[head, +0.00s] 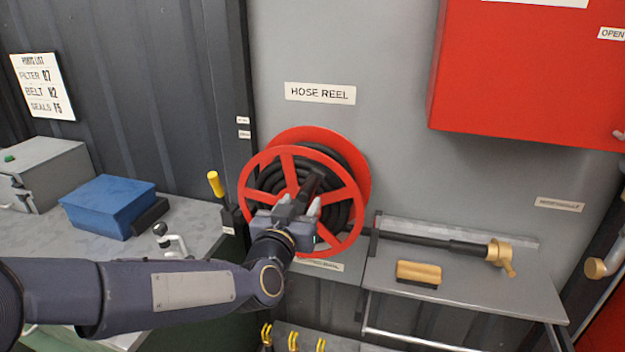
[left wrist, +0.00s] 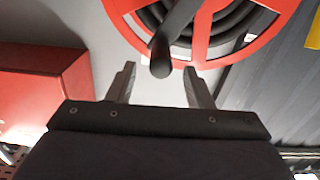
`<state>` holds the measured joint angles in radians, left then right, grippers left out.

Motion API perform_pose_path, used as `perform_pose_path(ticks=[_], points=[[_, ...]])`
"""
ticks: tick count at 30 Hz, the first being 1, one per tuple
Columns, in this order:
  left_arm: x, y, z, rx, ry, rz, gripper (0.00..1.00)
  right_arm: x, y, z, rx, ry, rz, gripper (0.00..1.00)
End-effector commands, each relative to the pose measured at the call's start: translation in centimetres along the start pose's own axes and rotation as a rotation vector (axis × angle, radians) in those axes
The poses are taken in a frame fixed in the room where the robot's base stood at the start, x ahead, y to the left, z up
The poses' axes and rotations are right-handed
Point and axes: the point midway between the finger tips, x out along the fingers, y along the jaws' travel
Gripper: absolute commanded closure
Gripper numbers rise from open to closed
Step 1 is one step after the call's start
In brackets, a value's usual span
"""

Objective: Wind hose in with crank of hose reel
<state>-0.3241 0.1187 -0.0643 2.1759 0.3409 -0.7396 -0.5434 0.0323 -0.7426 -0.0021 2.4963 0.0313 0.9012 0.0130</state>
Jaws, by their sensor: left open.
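The hose reel (head: 353,170) has red spoked discs with black hose wound between them, mounted on the grey wall under a "HOSE REEL" sign. Its dark crank handle (left wrist: 173,40) sticks out toward my left gripper in the left wrist view. My left gripper (head: 297,208) is in front of the reel in the head view. In the left wrist view its two fingers (left wrist: 159,82) are apart, and the handle's round end lies between and slightly beyond the tips. I see no contact between fingers and handle. My right gripper is not in view.
A metal shelf (head: 465,292) at right holds a brass-tipped nozzle (head: 500,256) and a brush (head: 418,273). A red cabinet (head: 530,80) hangs above. At left, a bench (head: 195,220) carries a blue box (head: 108,204); a yellow-handled lever (head: 215,184) stands close to the reel.

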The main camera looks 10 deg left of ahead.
Motion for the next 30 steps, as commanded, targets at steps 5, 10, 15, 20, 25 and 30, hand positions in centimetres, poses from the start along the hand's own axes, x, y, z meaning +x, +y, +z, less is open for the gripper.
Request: perform_pose_path(ticks=[5,10,15,20,25,30], points=[[2.6,-0.1,0.0,0.001,-0.002,-0.003,0.53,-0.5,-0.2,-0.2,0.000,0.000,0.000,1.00],[5.3,-0.1,0.0,0.000,-0.002,-0.002,0.53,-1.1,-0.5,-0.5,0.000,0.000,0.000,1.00],[6.9,-0.1,0.0,-0.001,-0.001,-0.001,0.53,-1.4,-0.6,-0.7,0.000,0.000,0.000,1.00],[7.3,-0.1,0.0,-0.002,0.000,-0.001,0.53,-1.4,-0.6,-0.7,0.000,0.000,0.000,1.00],[7.3,-0.1,0.0,-0.002,0.000,0.000,0.53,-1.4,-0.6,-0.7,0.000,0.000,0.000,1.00],[7.3,-0.1,0.1,-0.002,0.000,0.000,0.75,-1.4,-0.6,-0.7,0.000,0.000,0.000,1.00]])
